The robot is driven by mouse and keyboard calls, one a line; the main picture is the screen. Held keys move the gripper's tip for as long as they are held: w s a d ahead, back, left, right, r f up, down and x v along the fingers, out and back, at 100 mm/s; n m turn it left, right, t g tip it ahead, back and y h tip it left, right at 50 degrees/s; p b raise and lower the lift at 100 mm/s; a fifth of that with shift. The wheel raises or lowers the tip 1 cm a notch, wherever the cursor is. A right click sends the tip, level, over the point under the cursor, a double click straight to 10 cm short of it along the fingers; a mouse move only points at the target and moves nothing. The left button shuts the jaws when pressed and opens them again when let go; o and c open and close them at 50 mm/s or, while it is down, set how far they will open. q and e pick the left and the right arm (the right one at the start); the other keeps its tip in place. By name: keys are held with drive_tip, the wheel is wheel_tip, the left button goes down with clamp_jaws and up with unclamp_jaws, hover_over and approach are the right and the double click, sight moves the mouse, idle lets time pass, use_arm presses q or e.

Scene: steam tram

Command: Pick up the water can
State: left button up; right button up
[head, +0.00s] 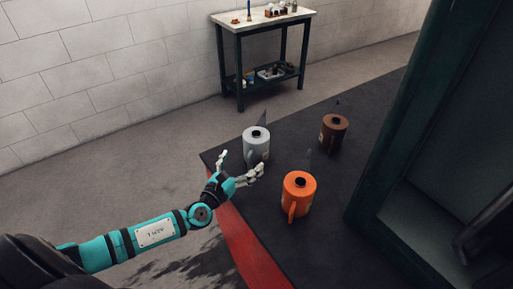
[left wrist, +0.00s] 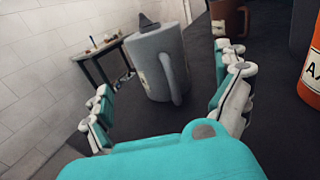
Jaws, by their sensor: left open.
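Three cans with spouts stand upright on a dark platform (head: 330,220). A grey can (head: 256,146) is nearest the platform's left corner. An orange can (head: 298,195) stands in front and to the right, and a brown can (head: 333,132) behind and to the right. I cannot read which one is the water can. My left gripper (head: 240,168) is open and empty, close in front of the grey can. In the left wrist view the grey can (left wrist: 162,62) sits ahead between the spread fingers, its handle facing me. My right gripper is out of view.
A workbench (head: 262,20) with small items on top and on its lower shelf stands against the white block wall. A dark green frame (head: 390,120) rises on the right. The platform has a red front edge (head: 248,250). The floor at left is clear.

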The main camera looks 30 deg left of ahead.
sight(251, 149)
use_arm(q)
drive_tip(key=w, duration=0.6)
drive_tip(key=shift+w+d+f+b, duration=0.1)
drive_tip(key=shift+w+f+b, duration=0.05)
drive_tip(key=shift+w+b, duration=0.2)
drive_tip(key=shift+s, duration=0.15)
drive_tip(key=shift+c, duration=0.9)
drive_tip(key=c, duration=1.5)
wheel_tip(251, 149, up, 10)
drive_tip(key=p, duration=0.4)
drive_tip(key=shift+c, duration=0.2)
drive_tip(key=o, duration=0.9)
drive_tip(key=c, duration=1)
